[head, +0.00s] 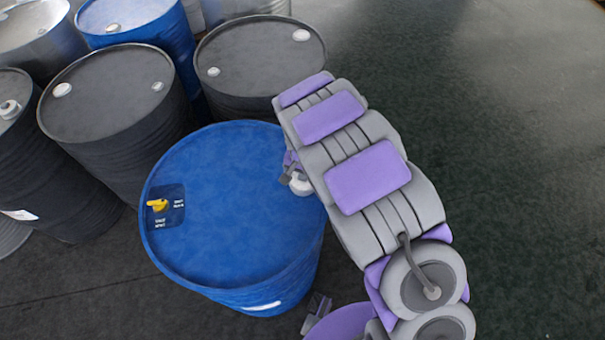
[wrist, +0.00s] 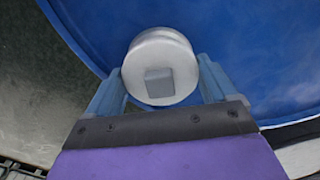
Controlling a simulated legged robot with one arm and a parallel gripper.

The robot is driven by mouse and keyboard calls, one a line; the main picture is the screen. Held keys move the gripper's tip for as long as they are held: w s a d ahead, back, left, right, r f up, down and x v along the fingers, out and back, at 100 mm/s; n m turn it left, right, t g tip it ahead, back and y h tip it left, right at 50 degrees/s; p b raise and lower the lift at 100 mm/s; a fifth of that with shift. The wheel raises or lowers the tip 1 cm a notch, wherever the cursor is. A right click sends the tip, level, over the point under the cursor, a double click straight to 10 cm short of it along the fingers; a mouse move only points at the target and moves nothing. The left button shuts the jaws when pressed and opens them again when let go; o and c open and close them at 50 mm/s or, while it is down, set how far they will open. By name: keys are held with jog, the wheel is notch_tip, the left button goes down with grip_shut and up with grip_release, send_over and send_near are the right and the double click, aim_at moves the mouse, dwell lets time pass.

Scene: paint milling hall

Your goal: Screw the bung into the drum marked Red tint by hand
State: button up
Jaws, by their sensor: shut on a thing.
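A blue drum (head: 225,225) stands in front of me; the white label (head: 262,306) low on its side is too small to read. My gripper (head: 290,172) is over the right edge of its lid, partly hidden by my arm. The gripper is shut on a pale grey round bung (head: 301,184). In the wrist view the bung (wrist: 160,52) sits between the two bluish fingers of my gripper (wrist: 160,88), its square recess facing the camera. The blue lid is behind it. Whether the bung is in the drum's opening or above it, I cannot tell.
A yellow piece (head: 157,205) sits on a dark lettered patch at the lid's left. Dark grey drums (head: 108,92), (head: 260,55) and another blue drum (head: 130,18) crowd the back and left. The dark floor (head: 500,120) on the right is clear.

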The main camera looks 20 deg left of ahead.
jog(key=shift+f, duration=0.5)
jog(key=o, duration=0.8)
jog(key=shift+a, duration=0.1)
jog(key=shift+o, duration=0.2)
notch_tip(320, 180, up, 17)
jog(key=p, duration=0.2)
jog(key=shift+a+r, duration=0.1)
